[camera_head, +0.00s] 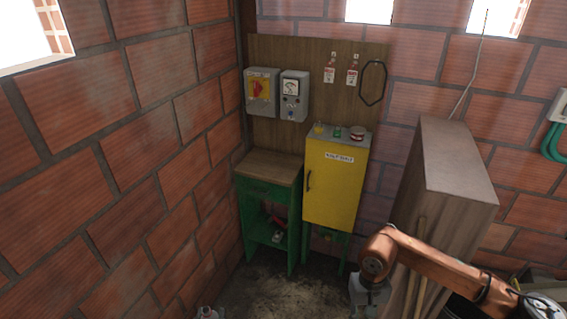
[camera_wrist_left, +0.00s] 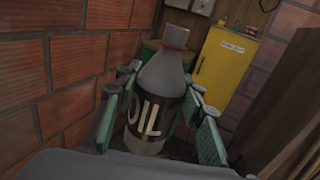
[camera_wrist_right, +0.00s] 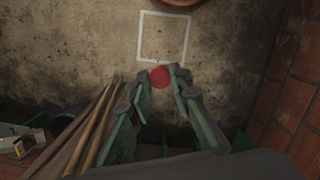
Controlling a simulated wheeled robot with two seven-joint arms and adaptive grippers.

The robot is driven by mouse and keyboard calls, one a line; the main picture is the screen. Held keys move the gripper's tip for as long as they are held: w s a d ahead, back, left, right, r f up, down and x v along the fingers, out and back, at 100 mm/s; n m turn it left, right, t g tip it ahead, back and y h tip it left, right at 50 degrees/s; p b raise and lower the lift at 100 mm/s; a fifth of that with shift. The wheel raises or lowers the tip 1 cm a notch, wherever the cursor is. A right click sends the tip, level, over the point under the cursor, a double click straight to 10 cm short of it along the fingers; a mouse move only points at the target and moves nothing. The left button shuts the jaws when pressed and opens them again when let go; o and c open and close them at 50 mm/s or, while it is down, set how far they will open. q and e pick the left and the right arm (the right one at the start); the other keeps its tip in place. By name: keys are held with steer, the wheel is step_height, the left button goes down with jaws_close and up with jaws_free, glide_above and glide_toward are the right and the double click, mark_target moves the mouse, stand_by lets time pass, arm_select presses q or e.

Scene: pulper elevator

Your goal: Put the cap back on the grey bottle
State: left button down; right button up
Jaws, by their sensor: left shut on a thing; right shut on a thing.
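The grey bottle (camera_wrist_left: 155,85) with a dark label reading OIL stands roughly upright between the fingers of my left gripper (camera_wrist_left: 161,80), which is shut on it. Its narrow neck is grey at the top with a red ring below. The cap is apart from the bottle. In the head view, the right gripper's fingers are mostly cut off below.
A yellow cabinet (camera_head: 336,181) and green bench (camera_head: 267,169) stand in the corner. A tall wooden cabinet (camera_head: 451,170) is at the right, with wooden handles (camera_wrist_right: 98,130) leaning by it. A white square outline (camera_wrist_right: 141,35) marks the bare floor. Brick walls enclose the left.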

arm_select(q)
steer(key=shift+s+a+f, duration=0.1)
steer(key=shift+s+a, duration=0.3)
steer(key=shift+a, duration=0.05)
arm_select(e)
steer(key=shift+a, duration=0.5)
steer(key=shift+d, duration=0.1)
arm_select(q)
steer(key=shift+d, duration=0.1)
steer(key=w+d+m+g+h, duration=0.2)
steer(key=w+d+m+h, duration=0.1)
steer(key=d, duration=0.4)
steer(key=w+d+r+m+g+h, duration=0.1)
steer(key=w+d+m+g+h, duration=0.1)
steer(key=d+m+h, duration=0.3)
steer(key=w+d+h, duration=0.1)
steer(key=d+h, duration=0.2)
steer(key=shift+w+d+h, duration=0.25)
steer(key=shift+w+h, duration=0.05)
steer(key=shift+w, duration=0.1)
